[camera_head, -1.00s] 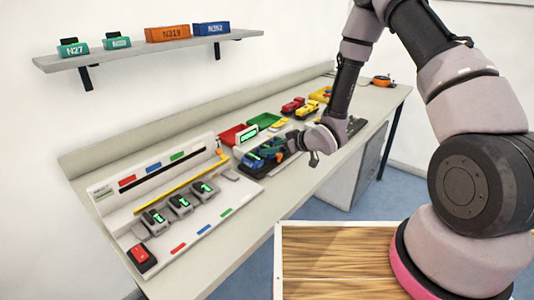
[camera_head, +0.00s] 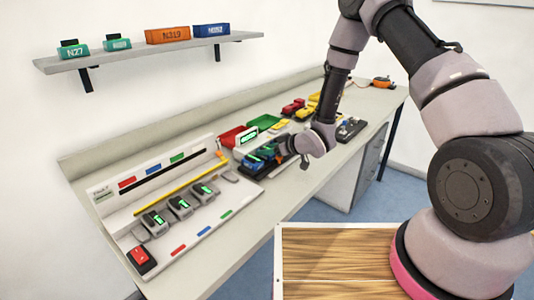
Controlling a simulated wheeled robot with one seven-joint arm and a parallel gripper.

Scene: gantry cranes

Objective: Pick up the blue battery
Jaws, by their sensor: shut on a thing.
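Blue and teal batteries (camera_head: 256,158) sit close together in a black tray (camera_head: 246,171) on the bench, left of my arm. My gripper (camera_head: 284,149) is at the right end of this tray, low over the batteries. It is shut on a blue battery (camera_head: 270,150) at that end. The gripper and wrist partly hide the battery, and I cannot tell whether it is clear of the tray. Another blue block (camera_head: 211,29), marked with a number, rests on the wall shelf.
A white charging panel (camera_head: 180,200) with several grey units and a red switch (camera_head: 141,258) stands left of the tray. Red (camera_head: 232,135) and green (camera_head: 263,122) bins are behind. A black tray (camera_head: 350,129) lies right of my wrist.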

